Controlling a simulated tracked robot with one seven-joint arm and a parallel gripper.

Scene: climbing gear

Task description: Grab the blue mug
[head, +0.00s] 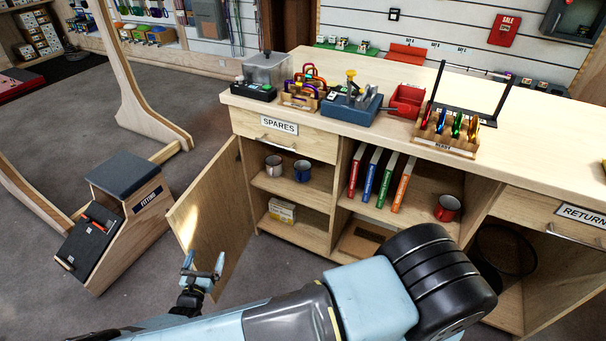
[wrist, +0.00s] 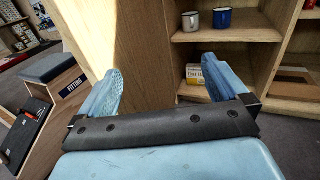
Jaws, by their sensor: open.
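The blue mug (head: 302,171) stands upright on the upper shelf of the open left cabinet, below the SPARES drawer. A grey-white mug (head: 273,165) stands to its left. In the wrist view the blue mug (wrist: 222,18) shows at the top, above and beyond my right finger. My gripper (head: 204,267) is open and empty, in front of the open cabinet door and lower than the mug's shelf. The wrist view shows the two blue fingers (wrist: 160,88) spread apart with nothing between them.
The open cabinet door (head: 211,210) stands out left of the mugs, close behind my gripper. A yellow-white box (head: 282,210) lies on the lower shelf. Upright books (head: 382,180) and a red mug (head: 447,208) fill the middle bay. A FITTING step box (head: 122,215) stands left on open carpet.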

